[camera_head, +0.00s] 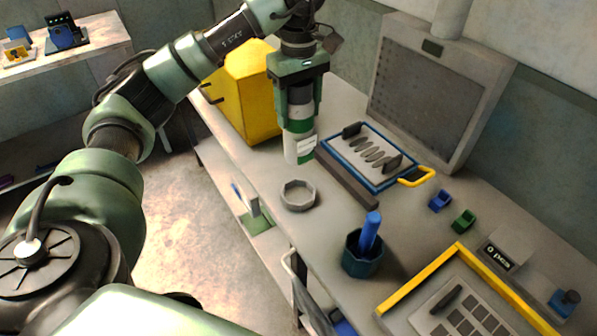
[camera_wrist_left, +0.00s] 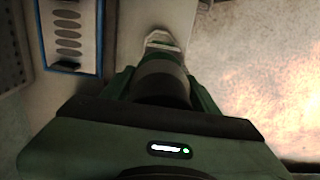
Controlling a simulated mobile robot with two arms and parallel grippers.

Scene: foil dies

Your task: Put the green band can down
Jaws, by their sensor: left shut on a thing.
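The green band can (camera_head: 295,150) is a pale, upright cylinder with a green band and a white label. My left gripper (camera_head: 299,112) points down and is shut on its upper part, over the bench near the yellow box. I cannot tell whether the can's base touches the bench. In the left wrist view the can (camera_wrist_left: 162,72) shows dark and end-on between the green fingers. A grey many-sided ring (camera_head: 298,195) lies on the bench just in front of the can; it also shows in the wrist view (camera_wrist_left: 162,39). My right gripper is not in view.
A yellow box (camera_head: 248,95) stands left of the can. A dark bar (camera_head: 346,178) and a blue-edged tray with discs (camera_head: 413,180) lie to the right. A dark cup (camera_head: 361,262) with a blue handle stands nearer. The bench edge drops off at left.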

